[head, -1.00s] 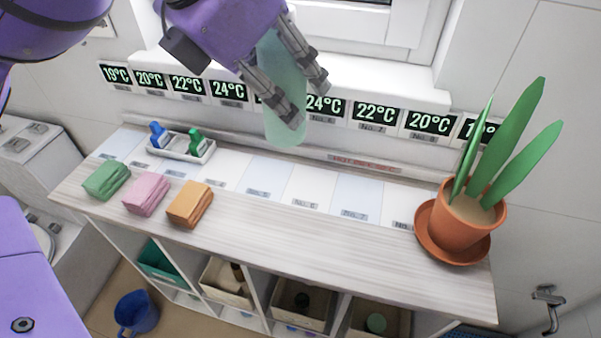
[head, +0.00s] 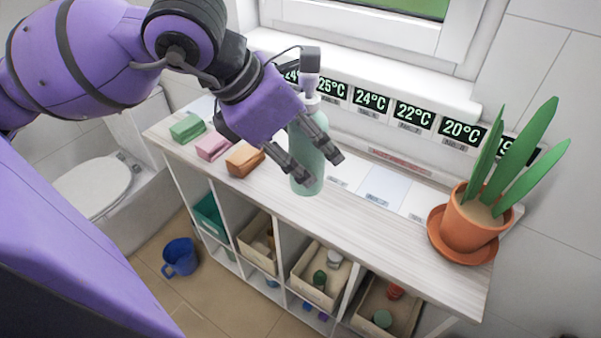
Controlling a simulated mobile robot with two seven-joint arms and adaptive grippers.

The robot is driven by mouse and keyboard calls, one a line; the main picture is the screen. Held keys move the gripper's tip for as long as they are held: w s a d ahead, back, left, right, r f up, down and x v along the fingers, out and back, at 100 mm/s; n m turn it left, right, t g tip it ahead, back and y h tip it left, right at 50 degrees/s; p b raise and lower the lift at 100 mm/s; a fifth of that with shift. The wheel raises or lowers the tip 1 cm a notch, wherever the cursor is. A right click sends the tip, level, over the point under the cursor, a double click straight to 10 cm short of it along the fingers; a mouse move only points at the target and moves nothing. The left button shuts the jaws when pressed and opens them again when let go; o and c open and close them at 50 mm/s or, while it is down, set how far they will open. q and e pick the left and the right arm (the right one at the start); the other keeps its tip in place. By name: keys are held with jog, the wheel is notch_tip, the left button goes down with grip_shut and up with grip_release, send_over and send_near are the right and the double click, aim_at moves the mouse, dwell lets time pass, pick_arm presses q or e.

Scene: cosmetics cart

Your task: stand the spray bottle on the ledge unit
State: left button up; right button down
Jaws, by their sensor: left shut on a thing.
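The pale green spray bottle (head: 311,178) has a grey spray head and is held nearly upright. My left gripper (head: 314,160) is shut on its body, with the fingers across the side facing me. The bottle's base shows over the front part of the ledge unit (head: 335,219), a pale wood top above open cubbies. I cannot tell whether the base touches the top or hangs above it. My right gripper is not in view.
A potted plant (head: 470,222) stands at the right end. Temperature displays line the back.

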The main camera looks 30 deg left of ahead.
pick_arm(q)
jog(key=shift+s+f, duration=0.15)
jog(key=shift+w+d+f, duration=0.7)
jog(key=shift+w+f, duration=1.45)
jog(key=shift+w, duration=0.05)
jog(key=shift+w+d+f, duration=0.65)
jog(key=shift+w+f, duration=1.55)
jog(key=shift+w, duration=0.05)
jog(key=shift+w+d+f, duration=0.7)
jog(key=shift+w+f, duration=1.45)
jog(key=shift+w, duration=0.05)
jog(key=shift+f, duration=0.2)
jog(key=o, duration=1.5)
